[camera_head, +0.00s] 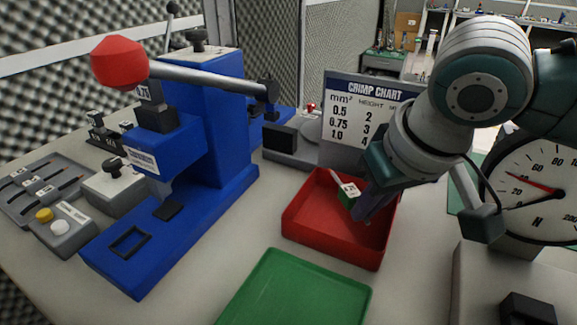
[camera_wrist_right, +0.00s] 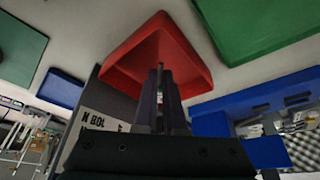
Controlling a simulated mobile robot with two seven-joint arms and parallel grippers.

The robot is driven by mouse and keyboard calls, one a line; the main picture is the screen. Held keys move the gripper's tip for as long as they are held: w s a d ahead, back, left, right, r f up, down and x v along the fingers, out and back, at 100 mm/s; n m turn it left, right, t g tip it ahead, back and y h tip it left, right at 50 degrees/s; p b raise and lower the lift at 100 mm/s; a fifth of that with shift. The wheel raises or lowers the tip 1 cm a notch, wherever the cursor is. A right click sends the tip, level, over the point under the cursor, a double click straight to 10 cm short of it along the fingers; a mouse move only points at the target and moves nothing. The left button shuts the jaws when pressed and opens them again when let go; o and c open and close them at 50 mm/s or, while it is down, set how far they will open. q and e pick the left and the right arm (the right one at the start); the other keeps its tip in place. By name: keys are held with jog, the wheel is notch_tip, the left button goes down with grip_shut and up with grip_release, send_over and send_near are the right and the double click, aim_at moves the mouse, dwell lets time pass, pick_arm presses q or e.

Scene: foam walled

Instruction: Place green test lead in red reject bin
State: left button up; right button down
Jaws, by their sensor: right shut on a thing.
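I cannot tell whether the lead touches the bin floor. In the right wrist view, the dark fingers (camera_wrist_right: 165,88) point at the red bin (camera_wrist_right: 145,38), and the lead is mostly hidden between them. My left gripper is not in view.
A green tray (camera_head: 295,290) lies in front of the bin. A blue press (camera_head: 210,130) with a red-knobbed lever stands left. The crimp chart (camera_head: 350,110) stands behind the bin, and a dial gauge (camera_head: 535,185) stands right, close to my right arm.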

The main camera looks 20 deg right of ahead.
aim_at(354, 239)
jog(key=shift+f+b, duration=0.55)
jog(key=shift+f, duration=1.85)
jog(key=shift+f, duration=0.15)
jog(key=c, duration=1.3)
grip_release()
jog(key=p+v, duration=0.3)
jog(key=v, duration=0.9)
jog(key=shift+w+p, duration=0.1)
jog(key=shift+p, duration=0.2)
